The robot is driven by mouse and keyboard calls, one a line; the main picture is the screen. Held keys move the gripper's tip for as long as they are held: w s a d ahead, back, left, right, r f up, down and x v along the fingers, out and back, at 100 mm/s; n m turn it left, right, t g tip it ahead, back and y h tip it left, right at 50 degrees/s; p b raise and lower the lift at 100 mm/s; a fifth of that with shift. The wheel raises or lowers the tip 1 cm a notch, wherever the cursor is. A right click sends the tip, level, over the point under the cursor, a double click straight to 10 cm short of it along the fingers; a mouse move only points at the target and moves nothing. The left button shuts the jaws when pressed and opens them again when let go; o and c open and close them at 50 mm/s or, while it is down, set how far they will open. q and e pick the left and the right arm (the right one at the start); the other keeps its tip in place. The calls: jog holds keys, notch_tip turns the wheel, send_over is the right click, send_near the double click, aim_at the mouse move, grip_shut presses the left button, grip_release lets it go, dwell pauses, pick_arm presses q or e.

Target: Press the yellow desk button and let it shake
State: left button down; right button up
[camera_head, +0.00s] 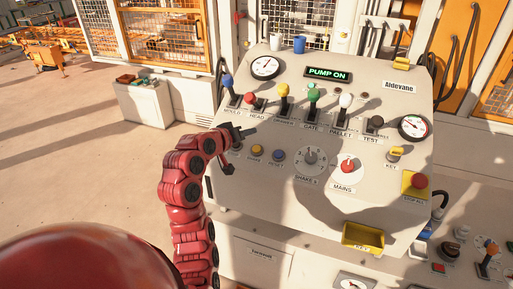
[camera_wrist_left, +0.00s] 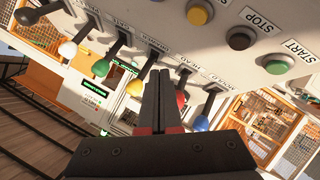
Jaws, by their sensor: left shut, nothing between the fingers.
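The yellow desk button (camera_head: 256,150) is a small round button on the sloped control desk, just right of my left gripper. It also shows at the top of the left wrist view (camera_wrist_left: 198,13), unobstructed. My left gripper (camera_head: 241,133) is shut and empty, with its dark fingers above the left part of the desk. In the left wrist view its closed fingers (camera_wrist_left: 160,78) point toward the row of levers, apart from the yellow button. Whether the button is pressed in cannot be told. My right gripper is not in view.
Coloured levers, including a yellow-knobbed one (camera_head: 284,90), stand behind. START (camera_wrist_left: 277,64) and STOP (camera_wrist_left: 240,38) buttons lie beside the yellow button. A display (camera_head: 328,74) reads PUMP ON.

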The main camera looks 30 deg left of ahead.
aim_at(259, 146)
pick_arm(q)
jog(key=shift+f, duration=0.15)
jog(key=w+f+b, duration=0.1)
jog(key=f, duration=0.1)
jog(key=w+f+b, duration=0.1)
jog(key=f, duration=0.2)
jog(key=w+f+b, duration=0.1)
jog(key=f+b, duration=0.1)
jog(key=shift+w+a+f, duration=0.1)
jog(key=shift+a+f, duration=0.05)
jog(key=shift+a, duration=0.2)
jog(key=shift+w+a+f, duration=0.1)
jog(key=shift+w+f, duration=0.15)
jog(key=shift+s+r, duration=0.1)
dwell(1.4)
jog(key=shift+w+f+b, duration=0.2)
jog(key=shift+f+b, duration=0.2)
jog(key=shift+b, duration=0.2)
jog(key=shift+w+f+b, duration=0.2)
jog(key=shift+f+b, duration=0.3)
dwell(0.4)
jog(key=shift+r, duration=0.1)
dwell(0.4)
jog(key=shift+s+r+p, duration=0.3)
jog(key=shift+s+r, duration=0.05)
jog(key=shift+r, duration=0.35)
